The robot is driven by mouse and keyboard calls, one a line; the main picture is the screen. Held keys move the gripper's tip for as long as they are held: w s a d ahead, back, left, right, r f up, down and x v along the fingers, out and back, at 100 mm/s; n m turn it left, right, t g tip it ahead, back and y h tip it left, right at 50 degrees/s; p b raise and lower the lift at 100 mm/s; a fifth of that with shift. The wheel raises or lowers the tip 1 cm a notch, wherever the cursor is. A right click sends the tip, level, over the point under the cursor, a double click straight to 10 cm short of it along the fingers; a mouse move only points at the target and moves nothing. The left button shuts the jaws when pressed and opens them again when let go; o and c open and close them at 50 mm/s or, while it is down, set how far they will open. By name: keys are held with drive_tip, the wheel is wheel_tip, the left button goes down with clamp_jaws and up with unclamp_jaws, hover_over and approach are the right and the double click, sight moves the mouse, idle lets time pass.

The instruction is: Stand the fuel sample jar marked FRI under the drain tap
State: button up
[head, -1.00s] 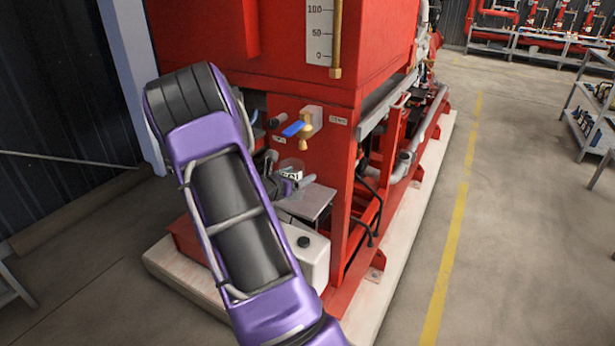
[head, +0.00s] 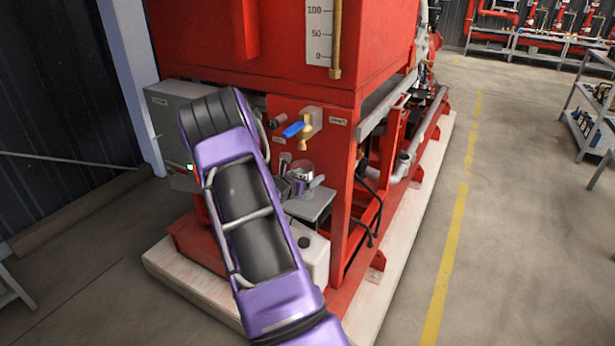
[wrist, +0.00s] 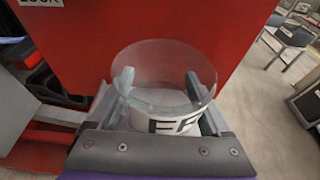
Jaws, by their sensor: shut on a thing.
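The fuel sample jar (head: 302,168) is a clear, wide-mouthed glass with a white label. In the wrist view, the jar (wrist: 165,72) stands roughly upright with part of its lettering, "FR", showing. My gripper (wrist: 158,90) is shut on it, one finger on each side; in the head view the gripper (head: 300,184) is partly hidden by my arm. The brass drain tap (head: 305,132) with a blue lever sticks out of the red tank just above the jar in the picture. A grey shelf (head: 314,206) lies below the jar; whether the jar touches it I cannot tell.
A white plastic can (head: 315,262) stands below the shelf. A grey control box (head: 172,118) is on the left behind my arm. The red frame post (head: 340,190) rises right of the shelf.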

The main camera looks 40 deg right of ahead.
drive_tip(key=shift+f, duration=0.2)
drive_tip(key=o, duration=1.3)
drive_tip(key=shift+r, duration=0.1)
drive_tip(key=shift+r, duration=0.15)
drive_tip(key=v, duration=1.2)
drive_tip(key=shift+s+p, duration=0.1)
drive_tip(key=shift+p, duration=0.2)
